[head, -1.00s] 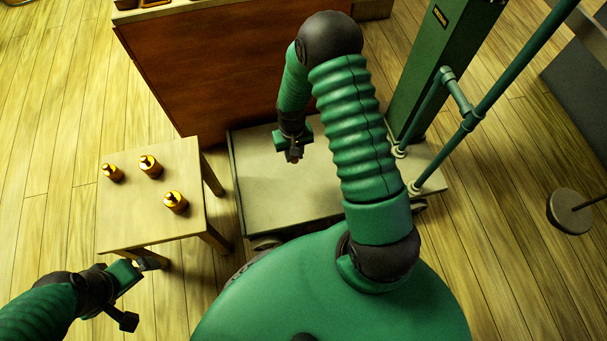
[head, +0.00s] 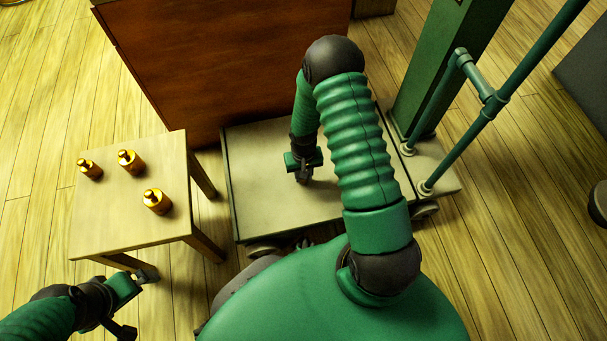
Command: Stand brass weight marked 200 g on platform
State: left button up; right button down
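Three brass weights stand upright on a small wooden table (head: 110,232): one at the left (head: 90,169), one at the back (head: 131,162) and one nearer the front right (head: 157,201). Their markings are too small to read, so I cannot tell which is 200 g. The pale platform (head: 265,190) of a scale lies right of the table and is bare. My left gripper (head: 136,303) is in front of the table, apart from the weights, its fingers spread and empty. My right gripper (head: 303,178) hangs over the platform holding nothing visible; its finger gap is unclear.
A green scale column (head: 440,70) and green rails (head: 470,130) rise at the platform's right side. A large brown wooden cabinet (head: 220,60) stands behind the platform. Wooden floor (head: 35,120) is open left of the table.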

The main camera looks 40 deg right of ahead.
jog(key=shift+f, duration=0.45)
dwell(0.4)
